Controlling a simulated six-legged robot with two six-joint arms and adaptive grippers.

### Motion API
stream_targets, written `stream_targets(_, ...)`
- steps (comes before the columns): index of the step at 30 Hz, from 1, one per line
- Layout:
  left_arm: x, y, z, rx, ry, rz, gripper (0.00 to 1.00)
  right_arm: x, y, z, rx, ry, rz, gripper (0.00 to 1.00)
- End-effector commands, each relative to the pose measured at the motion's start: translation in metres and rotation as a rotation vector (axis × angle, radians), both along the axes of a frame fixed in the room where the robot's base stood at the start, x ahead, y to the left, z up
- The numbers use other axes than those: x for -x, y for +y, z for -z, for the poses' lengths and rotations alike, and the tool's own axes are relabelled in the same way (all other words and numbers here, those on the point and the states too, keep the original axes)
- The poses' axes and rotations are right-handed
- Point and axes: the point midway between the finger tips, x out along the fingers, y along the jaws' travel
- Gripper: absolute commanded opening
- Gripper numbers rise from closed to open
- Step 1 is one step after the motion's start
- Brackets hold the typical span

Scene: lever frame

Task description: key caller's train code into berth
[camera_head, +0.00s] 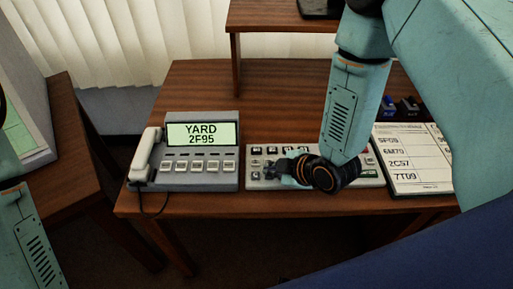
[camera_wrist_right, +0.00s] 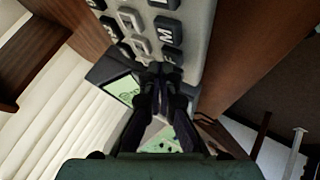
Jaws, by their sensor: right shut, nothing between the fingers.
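The phone unit (camera_head: 188,165) stands on the desk, its lit screen (camera_head: 203,134) reading "YARD 2F95". Its white handset (camera_head: 146,155) rests at its left side. The grey keypad panel (camera_head: 258,153) lies right of the phone, partly covered by my right arm. My right gripper (camera_head: 275,171) is over the panel's left part, shut and empty. In the right wrist view the closed fingertips (camera_wrist_right: 163,73) are close to the panel's keys, near one marked M (camera_wrist_right: 165,32); I cannot tell whether they touch. Any berth display on the panel is hidden or unreadable. My left gripper is out of view.
A white board (camera_head: 412,160) with handwritten codes, including 6M70, 2C57 and 7T09, lies right of the panel. Small dark and blue items (camera_head: 398,106) sit behind it. A raised shelf (camera_head: 275,16) is at the back. Bare desk (camera_head: 270,95) lies behind the panel.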

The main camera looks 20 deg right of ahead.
Motion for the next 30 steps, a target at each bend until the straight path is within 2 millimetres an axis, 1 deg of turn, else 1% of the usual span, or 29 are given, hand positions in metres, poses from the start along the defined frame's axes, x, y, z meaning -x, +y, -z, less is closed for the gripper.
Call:
stream_targets(1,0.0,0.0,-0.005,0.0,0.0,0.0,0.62,0.0,0.0,-0.006,0.0,0.0,0.0,0.0)
stream_targets(5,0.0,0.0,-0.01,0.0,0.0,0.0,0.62,0.0,0.0,-0.011,0.0,0.0,0.0,0.0)
stream_targets(14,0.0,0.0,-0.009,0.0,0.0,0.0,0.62,0.0,0.0,-0.01,0.0,0.0,0.0,0.0)
stream_targets(17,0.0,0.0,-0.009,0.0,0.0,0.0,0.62,0.003,-0.002,-0.014,-0.001,-0.001,0.002,0.0)
stream_targets(25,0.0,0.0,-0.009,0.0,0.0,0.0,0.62,0.029,-0.015,-0.043,-0.004,-0.002,0.006,0.0)
stream_targets(30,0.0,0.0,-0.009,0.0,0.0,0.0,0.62,0.041,-0.021,-0.055,-0.001,-0.001,0.005,0.0)
